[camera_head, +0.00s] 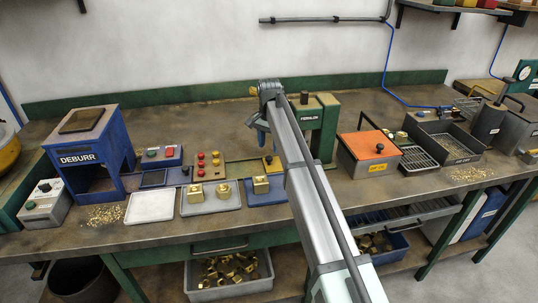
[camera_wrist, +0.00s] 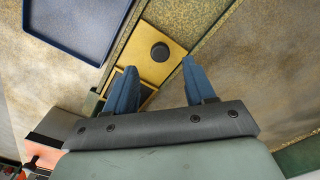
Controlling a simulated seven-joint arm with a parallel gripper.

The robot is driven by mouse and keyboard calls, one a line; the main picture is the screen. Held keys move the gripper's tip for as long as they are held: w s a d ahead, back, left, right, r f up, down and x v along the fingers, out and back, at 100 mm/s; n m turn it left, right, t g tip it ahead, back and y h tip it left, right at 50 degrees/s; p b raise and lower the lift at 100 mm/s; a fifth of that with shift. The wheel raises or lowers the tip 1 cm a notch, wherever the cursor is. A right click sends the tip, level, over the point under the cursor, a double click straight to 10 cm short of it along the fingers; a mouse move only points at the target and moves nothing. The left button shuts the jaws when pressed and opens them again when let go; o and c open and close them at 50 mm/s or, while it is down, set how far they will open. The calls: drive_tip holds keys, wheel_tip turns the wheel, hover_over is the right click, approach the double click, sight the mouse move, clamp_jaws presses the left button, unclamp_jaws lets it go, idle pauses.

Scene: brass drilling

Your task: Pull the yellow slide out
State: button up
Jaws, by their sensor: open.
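The yellow slide (camera_head: 272,163) is a flat yellow plate with a round black knob, beside the green drilling stand. In the wrist view the slide (camera_wrist: 152,68) lies in a narrow channel, its knob (camera_wrist: 160,52) standing up from it. My gripper (camera_head: 260,133) is over the bench close to the slide, partly hidden by my arm. In the wrist view my gripper (camera_wrist: 160,67) is open, its two blue fingers on either side of the slide near the knob. Nothing is between the fingers, and I cannot tell their height above the slide.
A green drilling stand (camera_head: 326,130) rises just right of the slide. Trays with brass blocks (camera_head: 214,198) stand at the front left, near a panel of red buttons (camera_head: 208,164). The blue deburr box (camera_head: 84,145) is farther left. An orange-lidded box (camera_head: 369,147) stands right.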

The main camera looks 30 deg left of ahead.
sight(269, 157)
drive_tip(key=shift+f, duration=2.55)
drive_tip(key=shift+c, duration=0.4)
clamp_jaws()
